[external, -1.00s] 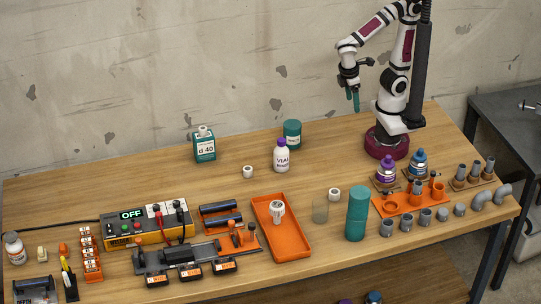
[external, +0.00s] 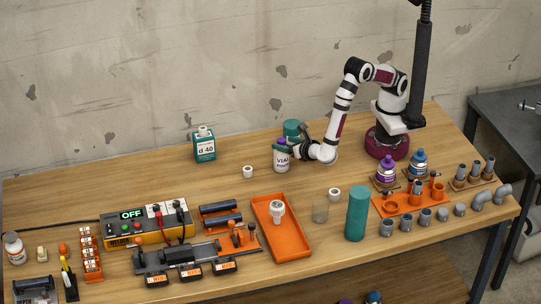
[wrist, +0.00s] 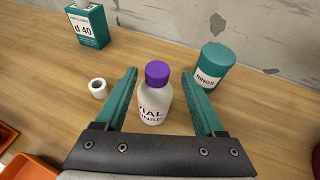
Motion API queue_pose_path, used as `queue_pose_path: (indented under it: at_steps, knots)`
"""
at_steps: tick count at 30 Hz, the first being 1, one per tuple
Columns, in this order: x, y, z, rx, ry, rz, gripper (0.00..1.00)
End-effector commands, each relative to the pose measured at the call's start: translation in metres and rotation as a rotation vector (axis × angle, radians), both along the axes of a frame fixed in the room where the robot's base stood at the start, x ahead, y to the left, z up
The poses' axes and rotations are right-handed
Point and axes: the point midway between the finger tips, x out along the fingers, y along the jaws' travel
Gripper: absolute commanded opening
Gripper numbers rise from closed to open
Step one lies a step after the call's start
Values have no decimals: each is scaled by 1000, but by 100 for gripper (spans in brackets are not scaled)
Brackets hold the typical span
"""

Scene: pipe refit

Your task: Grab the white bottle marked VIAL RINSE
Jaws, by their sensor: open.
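The white bottle marked VIAL RINSE (wrist: 153,104) has a purple cap and stands upright on the wooden bench. In the external view the bottle (external: 281,160) is at the back middle, its upper part partly covered by my gripper. My gripper (external: 287,149) reaches in from the right at the bottle. In the wrist view my gripper (wrist: 161,95) is open, with one green finger on each side of the bottle. Gaps show between the fingers and the bottle.
A green RINGS canister (wrist: 213,67) stands close behind the right finger. A white ring-shaped fitting (wrist: 98,88) sits left of the left finger. A green d 40 container (wrist: 88,25) stands farther back left. An orange tray (external: 264,250) lies towards the front.

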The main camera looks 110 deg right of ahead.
Motion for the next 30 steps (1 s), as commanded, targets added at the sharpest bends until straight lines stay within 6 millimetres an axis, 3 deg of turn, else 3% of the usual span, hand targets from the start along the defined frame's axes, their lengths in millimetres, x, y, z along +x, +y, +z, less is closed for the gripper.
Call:
queue_pose_path:
  at_steps: [7, 15, 27, 30]
  knots:
    - [17, -40, -15, 0, 1, -4, 71]
    - [19, -45, -17, 1, -1, -2, 71]
    - [19, -45, -17, 1, -1, -2, 0]
    - [19, -45, -17, 1, -1, -2, 0]
